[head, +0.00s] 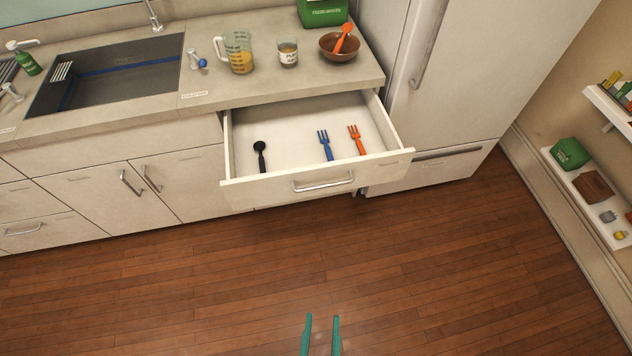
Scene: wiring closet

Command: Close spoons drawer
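The white drawer (235,165) under the counter is pulled out, in the head view. A black spoon (260,155) lies at its left. A blue fork (325,144) and an orange fork (357,139) lie in its right part. The drawer's front carries a silver bar handle (324,184). My gripper (321,318) shows two teal fingers at the bottom edge of the view. They are apart with nothing between them, over the floor and well short of the handle.
The counter (215,92) above the drawer holds a measuring jug (238,52), a glass jar (288,53) and a brown bowl (339,46). A white refrigerator (460,80) stands right of the drawer. Shelves (583,188) line the right wall. The wooden floor (200,290) in front is clear.

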